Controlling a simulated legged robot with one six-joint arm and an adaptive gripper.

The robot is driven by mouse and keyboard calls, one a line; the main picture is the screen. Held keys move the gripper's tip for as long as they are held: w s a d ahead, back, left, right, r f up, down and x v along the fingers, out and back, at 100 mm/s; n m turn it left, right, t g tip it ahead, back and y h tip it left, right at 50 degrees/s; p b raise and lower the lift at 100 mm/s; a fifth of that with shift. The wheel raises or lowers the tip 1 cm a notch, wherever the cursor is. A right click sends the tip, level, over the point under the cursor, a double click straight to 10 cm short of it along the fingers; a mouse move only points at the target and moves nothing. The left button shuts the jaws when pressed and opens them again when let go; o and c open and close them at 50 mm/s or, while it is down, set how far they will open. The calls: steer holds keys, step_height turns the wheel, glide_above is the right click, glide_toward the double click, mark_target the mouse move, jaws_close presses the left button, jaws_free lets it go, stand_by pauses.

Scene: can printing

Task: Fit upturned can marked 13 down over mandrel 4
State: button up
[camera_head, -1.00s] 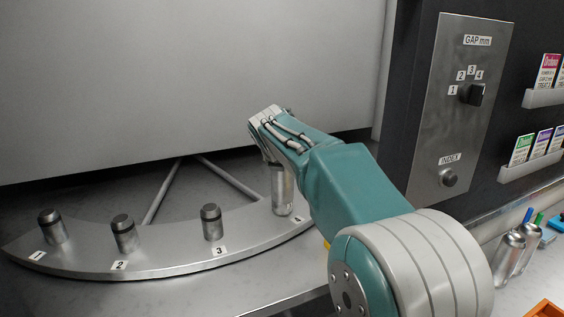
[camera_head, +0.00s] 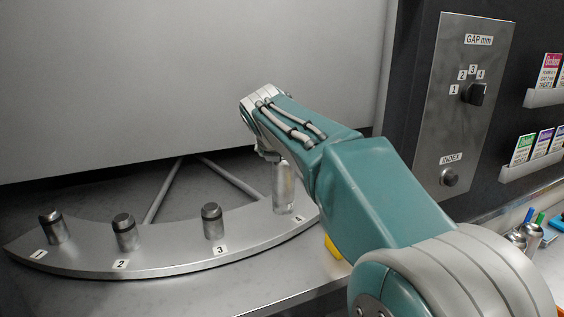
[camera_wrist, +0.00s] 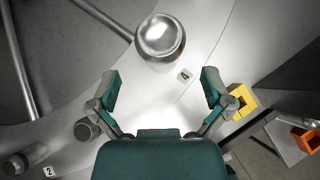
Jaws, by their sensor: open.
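A silver can (camera_head: 284,188) stands upright, bottom up, at position 4 of the curved plate, behind the label 4 (camera_wrist: 184,76). Its shiny closed end shows in the wrist view (camera_wrist: 160,38). Mandrel 4 itself is hidden, and the can appears to be over it. No mark 13 is readable on the can. My gripper (camera_wrist: 161,84) is open and empty. In the wrist view its fingers are apart, with the can beyond the fingertips and not between them. In the head view my wrist covers most of the gripper near the can's top.
Bare mandrels 1 (camera_head: 52,226), 2 (camera_head: 125,232) and 3 (camera_head: 212,221) stand on the curved plate (camera_head: 170,258). A grey panel (camera_head: 430,130) with GAP dial and INDEX knob rises at right. A yellow object (camera_wrist: 240,101) lies beside the plate.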

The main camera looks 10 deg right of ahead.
steer(key=v, duration=0.5)
steer(key=shift+s+a+r, duration=0.1)
steer(key=s+d+f+m+g+y, duration=0.1)
steer(key=s+f+m, duration=0.5)
steer(key=s+m, duration=0.4)
steer(key=s+d+f+m+g+y, duration=0.1)
steer(key=s+f+m, duration=0.6)
steer(key=s+m, duration=0.3)
steer(key=s+d+f+m+y, duration=0.1)
steer(key=s+f+m, duration=0.5)
steer(key=s+m, duration=0.5)
steer(key=shift+f+m+g, duration=0.3)
steer(key=shift+f+g, duration=0.1)
steer(key=shift+d, duration=0.1)
